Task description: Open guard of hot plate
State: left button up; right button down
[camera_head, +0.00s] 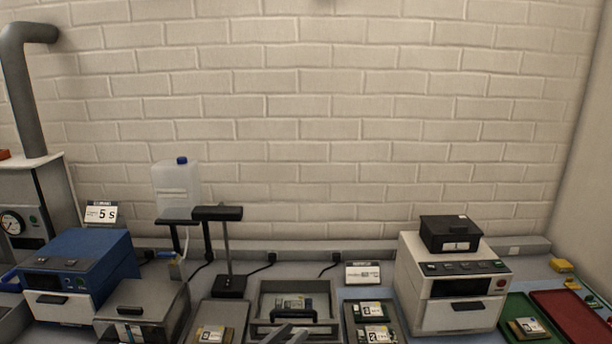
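A grey box-like cover (165,297) with a black handle on its front stands on the bench at the lower left, in front of and to the right of a blue unit. It looks like the hot plate's guard and appears down; no label confirms this, and the plate is not clearly visible. My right gripper is not in view.
A blue unit (75,262) stands at left. A grey-framed tray (262,300) holding a circuit board is in the middle. A black stand (228,250) and a white jug (177,188) rise behind. A white machine (410,300) and green and red trays (570,318) are at right.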

pick_arm(q)
jog(key=s+a+f+n+g+y, duration=0.2)
jog(key=s+a+f+y, duration=0.35)
jog(key=s+f, duration=0.3)
jog(key=s+a+f+n+g+y, duration=0.2)
jog(key=s+a+f+g+y, duration=0.15)
jog(key=s+a+f, duration=0.5)
jog(key=s+a+f+g+y, duration=0.1)
jog(key=s+a+g, duration=0.15)
jog(key=s, duration=0.85)
jog(key=s+a+f+g+y, duration=0.1)
jog(key=s+a+f+g, duration=0.15)
jog(key=s, duration=0.85)
notch_tip(320, 180, down, 32)
jog(key=m+g+b, duration=0.1)
jog(key=b, duration=0.5)
jog(key=s+a+f+g+b, duration=0.1)
jog(key=s+f+b, duration=0.1)
jog(key=s+f, duration=0.7)
jog(key=s+a+f+b, duration=0.1)
jog(key=s+f+b, duration=0.2)
jog(key=s+f, duration=0.6)
notch_tip(320, 180, down, 6)
jog(key=shift+s+a+f+g+y, duration=0.1)
jog(key=shift+s+a+g+y, duration=0.2)
jog(key=shift+s+a+g, duration=0.1)
